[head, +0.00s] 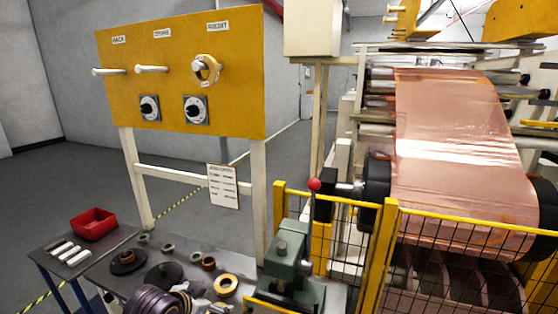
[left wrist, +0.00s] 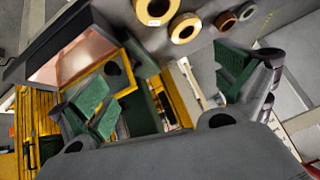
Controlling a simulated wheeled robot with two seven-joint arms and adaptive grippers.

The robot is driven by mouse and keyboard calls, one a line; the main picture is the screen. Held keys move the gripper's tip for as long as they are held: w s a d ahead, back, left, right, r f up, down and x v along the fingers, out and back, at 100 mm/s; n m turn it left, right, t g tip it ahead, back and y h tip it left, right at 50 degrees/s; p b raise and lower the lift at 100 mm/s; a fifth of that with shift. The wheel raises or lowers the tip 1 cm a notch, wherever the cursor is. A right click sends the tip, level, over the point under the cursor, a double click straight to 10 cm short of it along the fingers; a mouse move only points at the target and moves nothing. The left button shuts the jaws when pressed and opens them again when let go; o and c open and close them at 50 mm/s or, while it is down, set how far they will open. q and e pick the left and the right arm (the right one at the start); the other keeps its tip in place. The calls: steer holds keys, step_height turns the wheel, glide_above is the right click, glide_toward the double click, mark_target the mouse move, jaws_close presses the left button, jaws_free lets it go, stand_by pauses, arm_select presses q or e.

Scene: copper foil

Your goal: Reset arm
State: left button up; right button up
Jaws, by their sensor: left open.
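My left gripper (left wrist: 168,85) shows in the left wrist view with its two green-padded fingers spread wide apart. Nothing is between the fingers. Behind them are the green bench device and yellow frame parts, partly hidden by the fingers. My right gripper is in neither view.
A workbench (head: 105,270) with several rings and a red bin (head: 93,224) lies at lower left. A yellow board (head: 180,75) stands behind it. A green press (head: 290,262) stands by a yellow fence (head: 470,221) before the copper foil (head: 455,130).

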arm_select(q)
steer(key=s+a+f+n+g+y, duration=0.1)
steer(key=s+a+f+n+g, duration=0.1)
steer(key=s+f, duration=0.55)
steer(key=s+a+f+n+g+y, duration=0.15)
steer(key=s+f, duration=0.35)
steer(key=s, duration=0.6)
step_height(320, 180, down, 33)
steer(key=s+g, duration=0.2)
steer(key=s, duration=0.1)
steer(key=s+a+f, duration=0.2)
steer(key=s+f, duration=0.8)
steer(key=s, duration=0.1)
steer(key=s+a+f+g, duration=0.1)
steer(key=s+a+f, duration=0.1)
steer(key=s+f, duration=0.8)
steer(key=shift+s+f, duration=0.15)
steer(key=shift+s, duration=0.3)
